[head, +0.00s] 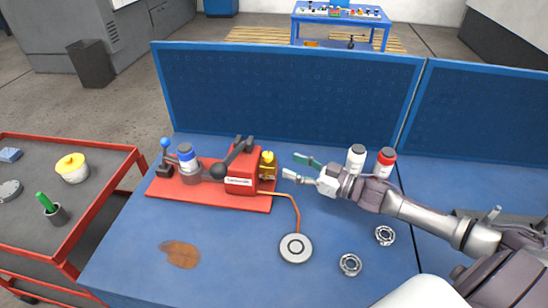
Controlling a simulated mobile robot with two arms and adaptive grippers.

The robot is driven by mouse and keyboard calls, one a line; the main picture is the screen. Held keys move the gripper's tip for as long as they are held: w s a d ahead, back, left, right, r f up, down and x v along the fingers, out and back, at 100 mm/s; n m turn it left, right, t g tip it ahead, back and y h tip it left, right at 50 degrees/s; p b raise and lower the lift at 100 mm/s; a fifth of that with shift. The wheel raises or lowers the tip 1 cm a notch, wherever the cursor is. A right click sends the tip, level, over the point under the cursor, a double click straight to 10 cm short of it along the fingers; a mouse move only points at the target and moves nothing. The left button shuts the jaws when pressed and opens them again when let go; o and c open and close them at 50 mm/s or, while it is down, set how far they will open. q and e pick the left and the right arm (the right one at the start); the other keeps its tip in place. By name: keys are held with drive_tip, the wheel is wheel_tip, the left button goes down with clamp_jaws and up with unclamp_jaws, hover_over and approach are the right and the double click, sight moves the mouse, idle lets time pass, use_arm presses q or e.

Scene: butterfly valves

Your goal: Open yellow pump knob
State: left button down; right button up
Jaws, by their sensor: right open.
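The pump is a red unit (240,175) on a red base plate on the blue bench, with a black lever arm across its top. The yellow knob (267,158) stands at its right end, above a brass-coloured fitting. My right gripper (291,167) comes in from the right and points left at the knob. Its fingers are spread and empty, a short gap to the right of the knob, with no contact that I can make out. My left gripper is not in view.
A white-capped bottle (356,157) and a red-capped bottle (385,161) stand behind my right arm. An orange hose runs from the pump to a round gauge-like disc (296,248). Two metal rings (350,264) lie at front right. A blue panel (290,95) closes the back.

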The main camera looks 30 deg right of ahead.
sight(273, 159)
drive_tip(key=p+x, duration=0.1)
drive_tip(key=x, duration=0.5)
drive_tip(key=shift+w+a, duration=0.25)
drive_tip(key=shift+w, duration=0.05)
drive_tip(key=shift+c, duration=0.3)
